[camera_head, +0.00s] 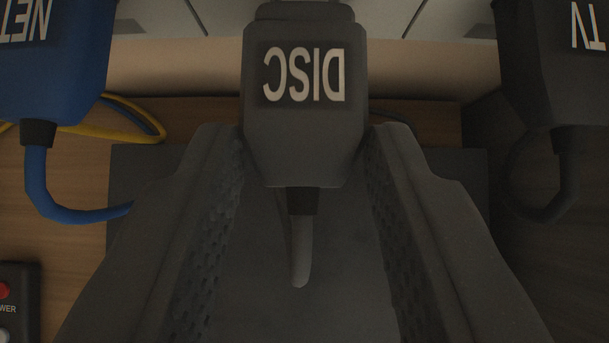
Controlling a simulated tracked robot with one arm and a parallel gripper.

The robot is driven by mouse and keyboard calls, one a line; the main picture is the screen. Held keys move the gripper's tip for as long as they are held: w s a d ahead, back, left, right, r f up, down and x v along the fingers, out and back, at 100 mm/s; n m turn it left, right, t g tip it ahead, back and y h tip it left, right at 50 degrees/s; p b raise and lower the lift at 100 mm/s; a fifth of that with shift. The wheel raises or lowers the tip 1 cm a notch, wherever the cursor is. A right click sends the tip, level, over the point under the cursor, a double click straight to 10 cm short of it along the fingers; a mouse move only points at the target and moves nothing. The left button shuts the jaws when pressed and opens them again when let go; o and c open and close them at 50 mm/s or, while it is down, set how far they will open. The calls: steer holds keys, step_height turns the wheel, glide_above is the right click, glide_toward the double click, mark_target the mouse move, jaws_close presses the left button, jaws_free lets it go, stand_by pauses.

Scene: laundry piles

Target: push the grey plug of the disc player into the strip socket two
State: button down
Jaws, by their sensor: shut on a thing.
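The grey plug (304,150) is marked DISC, with the letters upside down in the picture. It is at the top centre of the head camera view. My gripper (304,145) is shut on it, one finger on each side of its body. A short grey cord (301,250) hangs from its near end between my fingers. The plug's far end is at the strip (430,62), a pale band across the top. I cannot tell how deep it sits, and the socket in front of it is hidden.
A blue plug (50,75) marked NET, with a blue cord, is close on the left. A dark plug (555,75) marked TV is close on the right. A yellow cable (135,110) lies behind the blue one. A dark box with a red button (5,290) is at lower left.

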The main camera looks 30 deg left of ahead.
steer(key=shift+w+a+r+p, duration=0.1)
steer(key=shift+w+a+p, duration=0.15)
steer(key=shift+p, duration=0.5)
steer(key=shift+p, duration=0.7)
stand_by(1.2)
steer(key=shift+w+a+p, duration=0.35)
steer(key=shift+w+p, duration=0.3)
steer(key=shift+p, duration=0.35)
stand_by(1.0)
steer(key=c, duration=0.9)
jaws_free()
steer(key=shift+s+d, duration=0.1)
steer(key=s+d+b, duration=0.1)
steer(key=s, duration=0.1)
steer(key=s+d+b, duration=0.2)
steer(key=s, duration=0.1)
steer(key=s+d+b, duration=0.1)
steer(key=s+d, duration=0.1)
steer(key=shift+s+b, duration=0.15)
steer(key=shift+b, duration=0.2)
